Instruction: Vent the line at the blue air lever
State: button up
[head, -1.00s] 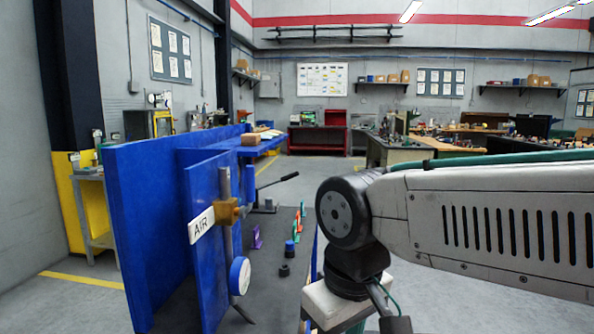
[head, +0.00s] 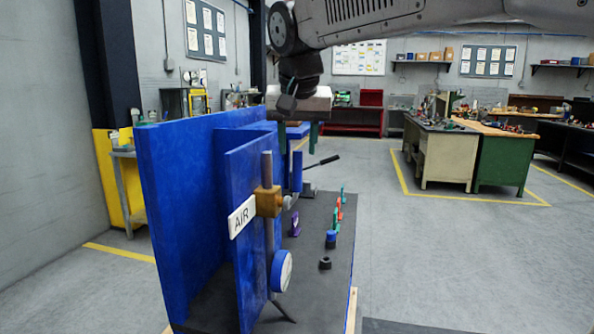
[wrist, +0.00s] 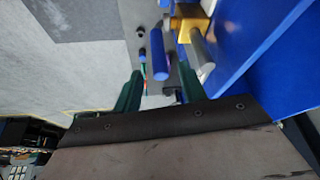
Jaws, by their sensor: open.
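The blue air lever (head: 297,171) stands upright beside the brass valve block (head: 268,201) on the grey pipe, to the right of the white AIR label (head: 241,216). My gripper (head: 298,140) is open and empty, its green fingers pointing down above the lever's top in the head view. In the wrist view the lever is a blue cylinder (wrist: 158,55) lying in line with the gap between the fingers (wrist: 160,90), beyond the tips. The brass block also shows there (wrist: 190,28). I see no contact between fingers and lever.
Blue panels (head: 180,200) stand left of and behind the valve. A round blue-rimmed gauge (head: 281,270) is low on the pipe. A black-handled lever (head: 322,162) sticks out behind. Several small coloured pieces stand on the dark bench top (head: 310,290). The floor to the right is clear.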

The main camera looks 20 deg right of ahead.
aim_at(297, 170)
jog(key=x, duration=0.7)
jog(key=shift+d+f, duration=0.1)
jog(key=shift+f, duration=0.05)
grip_shut()
